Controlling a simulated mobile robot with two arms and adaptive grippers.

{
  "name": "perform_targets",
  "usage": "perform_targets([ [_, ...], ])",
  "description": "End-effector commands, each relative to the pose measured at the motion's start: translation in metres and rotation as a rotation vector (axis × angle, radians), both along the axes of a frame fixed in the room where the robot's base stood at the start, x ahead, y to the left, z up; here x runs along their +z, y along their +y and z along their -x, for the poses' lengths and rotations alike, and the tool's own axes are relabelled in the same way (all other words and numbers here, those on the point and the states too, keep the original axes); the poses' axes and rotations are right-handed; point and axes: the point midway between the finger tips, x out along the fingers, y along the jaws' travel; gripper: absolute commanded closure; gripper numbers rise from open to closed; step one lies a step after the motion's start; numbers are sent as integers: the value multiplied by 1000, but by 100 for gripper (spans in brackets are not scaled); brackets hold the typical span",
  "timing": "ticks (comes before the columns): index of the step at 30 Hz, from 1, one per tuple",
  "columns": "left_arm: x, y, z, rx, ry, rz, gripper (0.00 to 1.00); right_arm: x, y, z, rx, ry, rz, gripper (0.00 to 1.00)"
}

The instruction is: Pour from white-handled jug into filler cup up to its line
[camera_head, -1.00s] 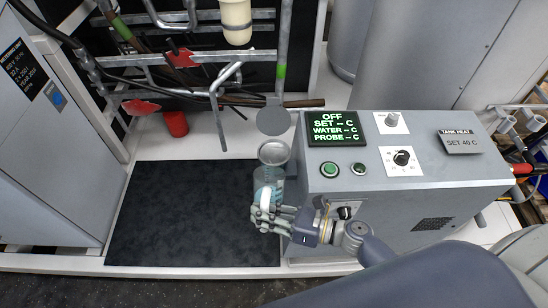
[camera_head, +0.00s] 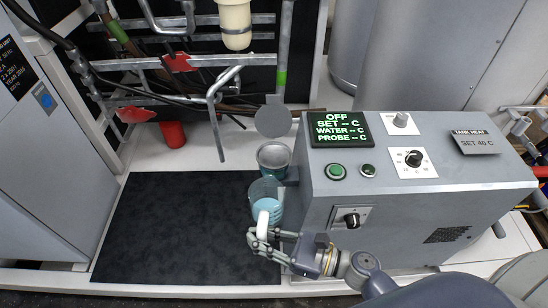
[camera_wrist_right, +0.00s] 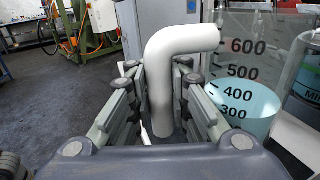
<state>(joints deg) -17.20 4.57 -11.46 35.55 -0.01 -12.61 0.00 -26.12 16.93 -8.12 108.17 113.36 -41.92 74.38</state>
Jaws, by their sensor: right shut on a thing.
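The clear jug (camera_head: 262,190) with a white handle (camera_head: 262,226) holds light blue liquid. My right gripper (camera_head: 263,241) is shut on the handle, which also shows between the fingers in the right wrist view (camera_wrist_right: 165,90). There the jug (camera_wrist_right: 245,60) shows marks from 300 to 600, with liquid near 400. The filler cup (camera_head: 273,157) sits just beyond the jug, at the left side of the grey machine, with a bluish tint inside. Part of a clear vessel with "MI" lettering, apparently the cup (camera_wrist_right: 307,75), shows at the right wrist view's edge; its line is not readable. My left gripper is out of view.
The grey control box (camera_head: 400,205) stands close on the right, with a display (camera_head: 335,129) reading OFF. A dark mat (camera_head: 180,230) lies clear on the left. A round grey lid (camera_head: 272,120) stands behind the cup. A red cup (camera_head: 172,134) stands farther back.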

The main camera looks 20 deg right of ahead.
Motion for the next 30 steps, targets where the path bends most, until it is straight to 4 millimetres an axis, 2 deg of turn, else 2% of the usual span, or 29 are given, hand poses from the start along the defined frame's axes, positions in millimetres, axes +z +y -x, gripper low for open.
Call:
perform_targets([
  [13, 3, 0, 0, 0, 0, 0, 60, 5, 0, 0, 0, -7, 0, 100],
  [25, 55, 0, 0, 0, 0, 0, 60, 59, 0, 0, 0, -7, 0, 100],
  [30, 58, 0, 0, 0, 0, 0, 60, 63, 0, 0, 0, -7, 1, 100],
])
